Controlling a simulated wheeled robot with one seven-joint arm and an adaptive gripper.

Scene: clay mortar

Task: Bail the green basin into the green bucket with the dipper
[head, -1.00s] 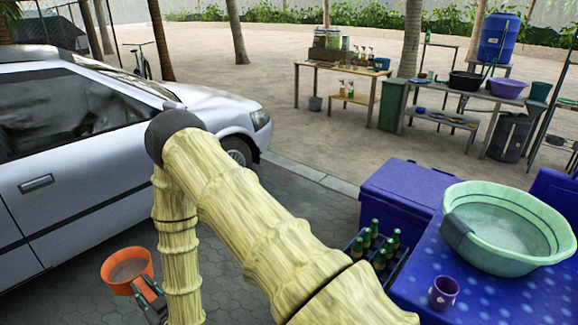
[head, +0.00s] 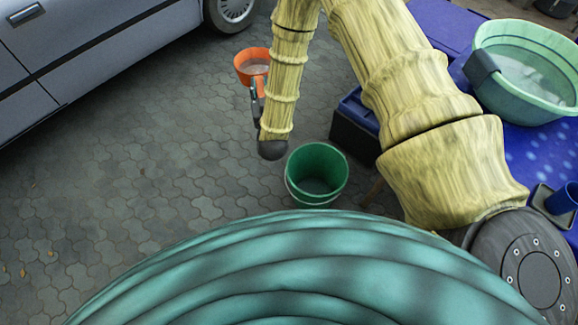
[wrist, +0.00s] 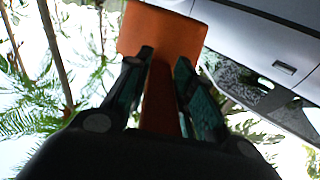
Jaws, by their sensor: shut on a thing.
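The orange dipper (head: 252,62) is held out in the air with its open mouth up, and greyish liquid shows inside it. My gripper (head: 258,88) is shut on its handle; the wrist view shows the orange handle (wrist: 160,100) between both fingers and the dipper's cup (wrist: 160,35) beyond. The green bucket (head: 316,175) stands on the paving, below and to the right of the dipper in the head view. Its inside is partly in shadow. The green basin (head: 520,75) sits on the blue table at the right, holding pale liquid, with a dark piece over its rim.
The blue table (head: 530,160) carries a mug (head: 562,200) near the right edge. A dark crate (head: 355,125) stands beside the table, partly behind my arm. A silver car (head: 100,50) is at upper left. The paving (head: 130,190) in between is clear.

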